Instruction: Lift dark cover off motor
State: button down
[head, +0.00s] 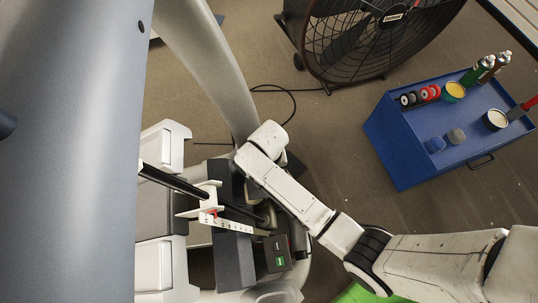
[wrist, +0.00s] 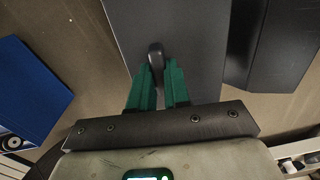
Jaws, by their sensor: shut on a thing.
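In the wrist view, the dark cover (wrist: 180,30) is a flat dark grey panel with a small black handle (wrist: 155,52) standing up from it. My gripper (wrist: 158,78) has green fingers, shut on this handle. The cover lies just beyond the fingertips. In the head view, dark grey panels (head: 234,262) show on the elliptical beneath and left of my arm. My gripper's fingertips are hidden there behind my arm. I see no motor that I can make out. I cannot tell whether the cover rests on the machine or is clear of it.
The elliptical's white and grey body (head: 160,265) and black bar (head: 175,180) stand close left of my arm. A blue cart (head: 400,160) with cans, bottles and rolls stands at right. A large black fan (head: 375,35) stands behind. Brown floor lies between.

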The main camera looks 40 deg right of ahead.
jog(key=shift+r+p, duration=3.15)
